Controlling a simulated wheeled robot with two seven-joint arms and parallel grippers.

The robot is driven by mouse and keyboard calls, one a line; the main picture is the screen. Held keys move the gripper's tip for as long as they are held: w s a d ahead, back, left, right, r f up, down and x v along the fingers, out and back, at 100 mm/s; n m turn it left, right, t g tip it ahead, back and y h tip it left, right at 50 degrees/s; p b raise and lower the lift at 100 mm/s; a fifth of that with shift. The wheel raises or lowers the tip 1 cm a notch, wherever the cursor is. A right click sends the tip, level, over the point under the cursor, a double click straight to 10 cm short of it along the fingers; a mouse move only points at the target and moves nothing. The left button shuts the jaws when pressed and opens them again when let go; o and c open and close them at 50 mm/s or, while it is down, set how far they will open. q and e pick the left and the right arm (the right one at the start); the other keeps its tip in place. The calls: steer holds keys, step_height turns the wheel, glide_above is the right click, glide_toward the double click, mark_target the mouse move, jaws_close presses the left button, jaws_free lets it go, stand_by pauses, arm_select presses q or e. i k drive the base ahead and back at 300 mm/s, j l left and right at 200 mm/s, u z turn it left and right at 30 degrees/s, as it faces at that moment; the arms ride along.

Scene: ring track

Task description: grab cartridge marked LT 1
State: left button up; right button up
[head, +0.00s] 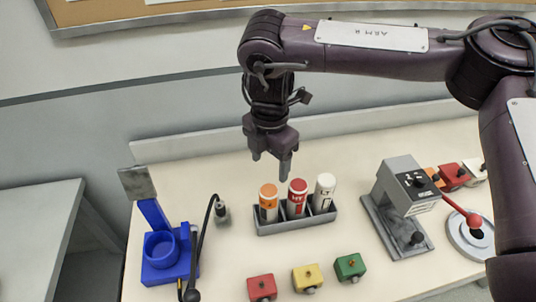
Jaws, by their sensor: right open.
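A grey rack (270,228) on the bench holds three upright cartridges side by side. The right one is white (324,191) and its marking looks like LT; any digit is too small to read. The middle one is red (297,196) with white letters that look like HT. The left one is orange and white (268,202), its marking not legible. My right gripper (271,168) points down above and behind the rack, nearer the orange and red cartridges than the white one. It is open and empty. My left gripper is not in view.
A blue holder (166,254) and a cabled plug (222,213) stand left of the rack. Red (262,287), yellow (307,278) and green (350,267) blocks sit in front. A grey press-like device (407,187) and a red-knobbed lever (473,220) stand to the right.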

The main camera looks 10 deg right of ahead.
mark_target(326, 183)
steer(key=k, duration=1.5)
